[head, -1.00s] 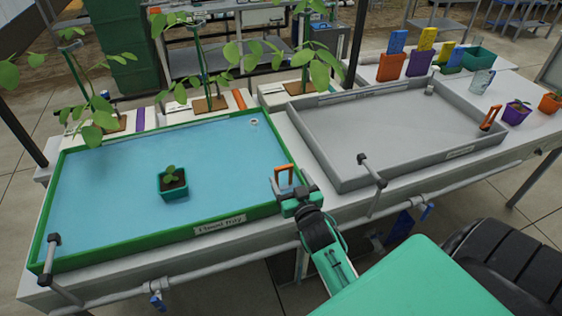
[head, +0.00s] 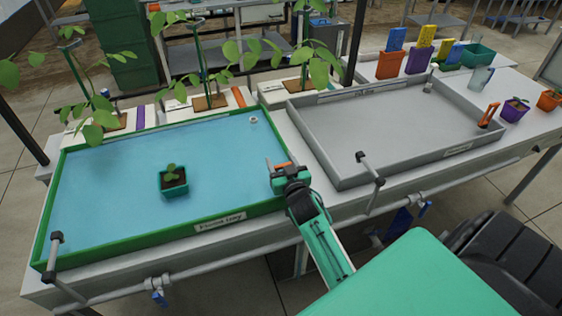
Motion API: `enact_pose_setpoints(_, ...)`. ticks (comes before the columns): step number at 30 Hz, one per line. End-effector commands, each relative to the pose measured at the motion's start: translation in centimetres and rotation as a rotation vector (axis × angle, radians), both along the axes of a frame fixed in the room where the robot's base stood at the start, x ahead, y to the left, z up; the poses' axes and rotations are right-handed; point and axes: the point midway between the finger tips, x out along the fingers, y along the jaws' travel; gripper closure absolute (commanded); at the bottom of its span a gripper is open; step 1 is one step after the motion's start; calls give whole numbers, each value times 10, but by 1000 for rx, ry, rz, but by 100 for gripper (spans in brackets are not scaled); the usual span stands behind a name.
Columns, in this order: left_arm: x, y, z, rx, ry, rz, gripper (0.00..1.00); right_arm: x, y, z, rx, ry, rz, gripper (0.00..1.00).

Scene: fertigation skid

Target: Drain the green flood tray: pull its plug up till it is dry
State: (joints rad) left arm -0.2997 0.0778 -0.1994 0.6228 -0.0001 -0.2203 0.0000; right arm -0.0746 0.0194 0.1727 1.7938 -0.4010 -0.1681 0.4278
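The green flood tray (head: 130,252) is on the bench at left, with blue water (head: 110,180) across its floor. The orange handle of its plug (head: 281,164) shows at the tray's right front corner, partly hidden by my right gripper. My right gripper (head: 284,165) is at that handle. Its fingers look apart, one on each side of the orange bar; contact cannot be made out. The plug's lower part is hidden. My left gripper is not in view.
A teal pot with a seedling (head: 173,184) stands in the water. A white round fitting (head: 253,120) is at the back right corner.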

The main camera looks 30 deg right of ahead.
Motion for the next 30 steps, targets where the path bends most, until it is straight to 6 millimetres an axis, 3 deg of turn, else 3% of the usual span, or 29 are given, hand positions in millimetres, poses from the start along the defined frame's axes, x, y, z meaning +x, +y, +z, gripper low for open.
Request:
enact_pose_setpoints(1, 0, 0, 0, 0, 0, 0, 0, 0, 0, 0, 0, 0, 0, 60)
enact_pose_setpoints(5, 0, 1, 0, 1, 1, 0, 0, 0, 0, 0, 0, 0, 0, 85)
enact_pose_setpoints(6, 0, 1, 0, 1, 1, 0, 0, 0, 0, 0, 0, 0, 0, 87)
enact_pose_setpoints(19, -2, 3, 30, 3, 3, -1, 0, 0, 0, 35, 1, -2, 1, 87)
enact_pose_setpoints(29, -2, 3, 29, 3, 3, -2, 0, 1, 0, 38, -1, -7, 1, 87)
enact_pose_setpoints(30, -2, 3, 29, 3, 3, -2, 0, 1, 0, 38, -1, -8, 1, 38)
